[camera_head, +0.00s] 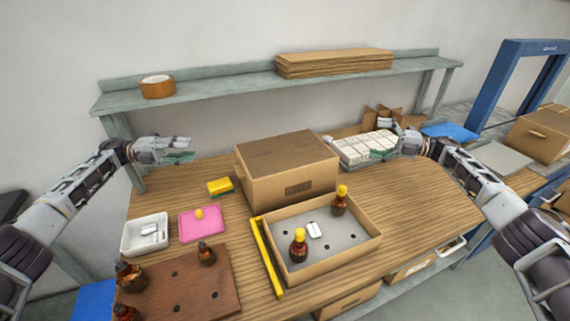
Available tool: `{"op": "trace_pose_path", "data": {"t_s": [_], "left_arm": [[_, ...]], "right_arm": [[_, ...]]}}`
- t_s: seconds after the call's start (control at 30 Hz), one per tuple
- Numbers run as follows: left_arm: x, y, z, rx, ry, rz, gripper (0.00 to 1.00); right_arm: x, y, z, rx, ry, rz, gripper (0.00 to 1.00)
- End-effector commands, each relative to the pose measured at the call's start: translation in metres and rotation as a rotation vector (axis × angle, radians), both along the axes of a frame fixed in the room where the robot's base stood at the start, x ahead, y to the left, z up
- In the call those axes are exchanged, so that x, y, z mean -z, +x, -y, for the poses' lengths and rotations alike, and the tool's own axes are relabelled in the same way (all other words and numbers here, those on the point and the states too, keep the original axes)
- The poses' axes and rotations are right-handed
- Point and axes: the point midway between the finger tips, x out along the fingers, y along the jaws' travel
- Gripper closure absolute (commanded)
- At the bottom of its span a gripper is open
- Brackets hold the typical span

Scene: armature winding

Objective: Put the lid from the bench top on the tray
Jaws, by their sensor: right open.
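A small yellow lid (199,213) lies on a pink tray (214,230) at the left of the wooden bench top (225,268). No other loose lid shows on the bare bench top. My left gripper (185,150) is at the back left, above the bench and behind the pink tray. Its fingers look apart and nothing shows between them. My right gripper (388,143) is open at the back right, by a block of white cartons (357,150). Its fingers overlap the cartons in the picture, and I cannot tell whether they touch.
An open cardboard box (322,263) holds two yellow-capped brown bottles. A closed carton (285,172) stands behind it. A yellow bar (267,258), a yellow sponge (220,186), a white bin (144,240) and a wooden board (190,295) with uncapped bottles lie around. A shelf (240,80) spans the back.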

Motion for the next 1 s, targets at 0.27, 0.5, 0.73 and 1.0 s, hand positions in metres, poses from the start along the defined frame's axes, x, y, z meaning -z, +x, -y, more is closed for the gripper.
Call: {"op": "trace_pose_path", "data": {"t_s": [0.27, 0.5, 0.73, 1.0], "left_arm": [[0.008, 0.000, 0.000, 0.000, 0.000, 0.000, 0.64], [0.013, 0.000, 0.000, 0.000, 0.000, 0.000, 0.64], [0.025, 0.000, 0.000, 0.000, 0.000, 0.000, 0.64], [0.045, 0.000, 0.000, 0.000, 0.000, 0.000, 0.64]], "right_arm": [[0.008, 0.000, 0.000, 0.000, 0.000, 0.000, 0.00], [0.013, 0.000, 0.000, 0.000, 0.000, 0.000, 0.00], [0.025, 0.000, 0.000, 0.000, 0.000, 0.000, 0.00], [0.045, 0.000, 0.000, 0.000, 0.000, 0.000, 0.00]]}}
